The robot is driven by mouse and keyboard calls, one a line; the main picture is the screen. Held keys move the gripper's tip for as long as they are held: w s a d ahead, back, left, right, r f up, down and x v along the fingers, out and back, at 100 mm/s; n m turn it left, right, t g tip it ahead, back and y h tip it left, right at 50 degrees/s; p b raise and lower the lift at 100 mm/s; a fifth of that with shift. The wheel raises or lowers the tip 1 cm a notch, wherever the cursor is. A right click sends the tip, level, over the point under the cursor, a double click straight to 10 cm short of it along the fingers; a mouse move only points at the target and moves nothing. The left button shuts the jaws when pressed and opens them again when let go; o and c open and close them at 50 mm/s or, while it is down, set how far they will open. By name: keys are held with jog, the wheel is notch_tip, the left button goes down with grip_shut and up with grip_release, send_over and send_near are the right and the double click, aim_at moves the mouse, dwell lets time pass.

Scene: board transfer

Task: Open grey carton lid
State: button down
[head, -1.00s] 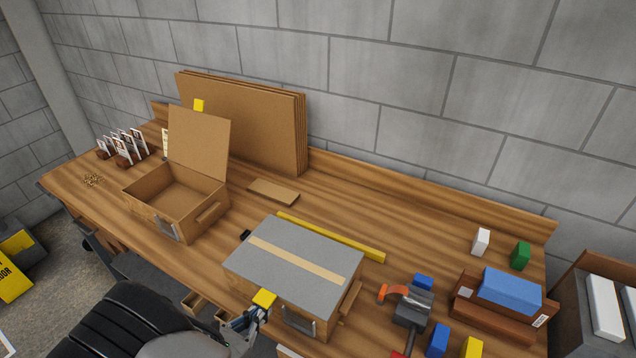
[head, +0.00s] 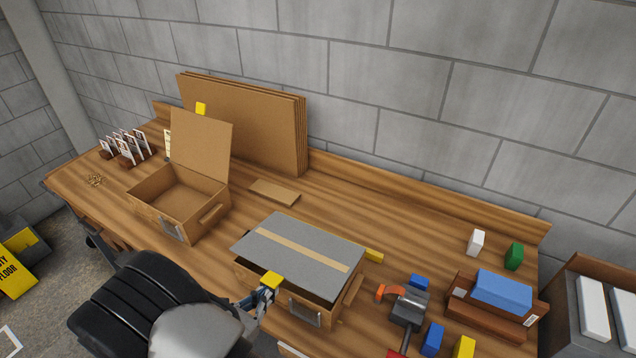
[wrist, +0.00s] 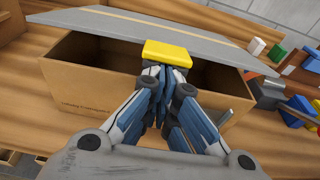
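The grey carton (head: 289,298) stands at the front of the bench with a metal clasp on its front wall. Its grey lid (head: 330,255), with a tan strip, is raised partway at the front edge, and a dark gap shows beneath it. The lid (wrist: 225,44) and the open gap also show in the wrist view.
An open brown carton (head: 160,207) stands to the left, with cardboard sheets (head: 245,120) leaning behind. The bench behind the grey carton is mostly clear.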

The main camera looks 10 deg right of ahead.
aim_at(270, 280)
jog(key=shift+w+d+r+p, duration=0.15)
jog(key=shift+r+p, duration=0.65)
jog(key=shift+r, duration=0.2)
jog(key=shift+w+d+r+p, duration=0.1)
jog(key=shift+w+r+p, duration=0.1)
jog(key=shift+r+p, duration=0.7)
jog(key=shift+w+d+r+p, duration=0.15)
jog(key=shift+r+p, duration=0.5)
jog(key=shift+r, duration=0.5)
jog(key=shift+w+d+r+p, duration=0.5)
jog(key=shift+w+r+p, duration=0.2)
jog(key=shift+r, duration=0.15)
jog(key=shift+w+d+r+p, duration=0.55)
jog(key=shift+r+p, duration=0.2)
jog(key=shift+r, duration=0.1)
jog(key=shift+w+d+r+p, duration=0.45)
jog(key=shift+w+r+p, duration=0.25)
jog(key=shift+r, duration=0.15)
jog(key=w+d+r+b, duration=0.2)
jog(key=w+d, duration=0.8)
jog(key=w, duration=0.3)
jog(key=shift+d+r+b, duration=0.15)
jog(key=shift+r+b, duration=0.05)
jog(key=shift+b, duration=0.15)
jog(key=f+v, duration=0.1)
jog(key=v, duration=0.6)
jog(key=shift+s+a, duration=0.35)
jog(key=shift+s, duration=0.05)
jog(key=shift+d+f, duration=0.1)
